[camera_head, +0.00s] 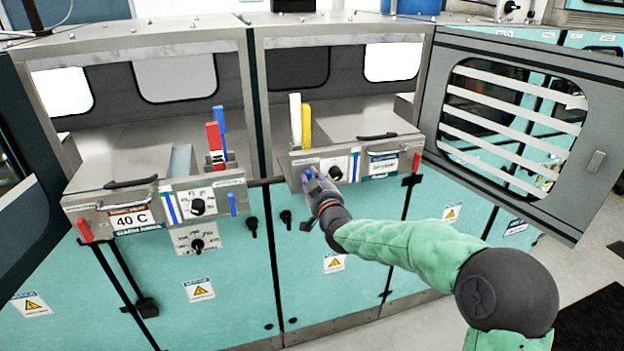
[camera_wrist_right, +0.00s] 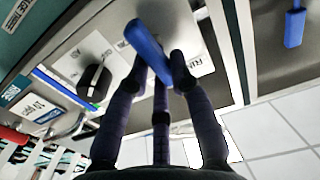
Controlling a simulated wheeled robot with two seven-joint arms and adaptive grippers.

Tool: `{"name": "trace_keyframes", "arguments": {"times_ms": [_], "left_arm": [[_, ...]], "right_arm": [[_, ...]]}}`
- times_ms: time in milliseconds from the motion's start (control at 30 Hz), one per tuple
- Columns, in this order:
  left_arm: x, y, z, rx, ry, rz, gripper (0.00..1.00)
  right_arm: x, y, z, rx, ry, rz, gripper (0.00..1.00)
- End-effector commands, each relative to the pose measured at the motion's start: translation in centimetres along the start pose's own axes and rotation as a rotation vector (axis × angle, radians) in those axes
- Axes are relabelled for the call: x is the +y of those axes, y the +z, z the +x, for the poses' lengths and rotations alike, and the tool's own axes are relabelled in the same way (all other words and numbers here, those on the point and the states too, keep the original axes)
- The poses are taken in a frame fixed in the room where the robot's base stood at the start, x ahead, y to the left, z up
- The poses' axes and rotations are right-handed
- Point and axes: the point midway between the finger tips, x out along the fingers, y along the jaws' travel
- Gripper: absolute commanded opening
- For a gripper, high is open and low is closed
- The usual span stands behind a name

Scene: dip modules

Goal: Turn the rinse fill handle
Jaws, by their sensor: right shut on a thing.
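The rinse fill handle is a blue lever (camera_wrist_right: 148,45) on the front panel of the right-hand module, beside a label that starts with "RIN". My right gripper (camera_head: 313,180) is at the left end of that panel in the head view and hides most of the handle there. In the right wrist view the dark fingers of my right gripper (camera_wrist_right: 160,68) are closed around the blue lever, which slants between them. My left gripper is in neither view.
A black knob (camera_head: 335,173) sits just right of my gripper, with a red handle (camera_head: 416,161) farther right. White and yellow upright levers (camera_head: 306,124) stand above. The left module has its own blue handle (camera_head: 232,203). An open door (camera_head: 596,162) stands at right.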

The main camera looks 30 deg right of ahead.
Motion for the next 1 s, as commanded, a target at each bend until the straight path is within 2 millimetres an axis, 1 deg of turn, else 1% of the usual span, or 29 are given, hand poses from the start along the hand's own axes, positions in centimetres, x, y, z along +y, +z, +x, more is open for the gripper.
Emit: {"name": "trace_keyframes", "arguments": {"times_ms": [267, 567, 1000], "left_arm": [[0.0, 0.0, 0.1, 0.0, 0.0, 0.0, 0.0], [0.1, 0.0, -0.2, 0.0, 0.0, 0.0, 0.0], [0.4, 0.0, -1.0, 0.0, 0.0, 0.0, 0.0]], "right_arm": [[-0.3, -0.1, 0.0, 0.001, -0.001, -0.16, 0.0], [-0.8, -0.1, 0.1, 0.0, 0.0, -0.436, 0.0], [-1.4, 0.1, 0.0, -0.001, -0.001, -0.855, 0.0]]}}
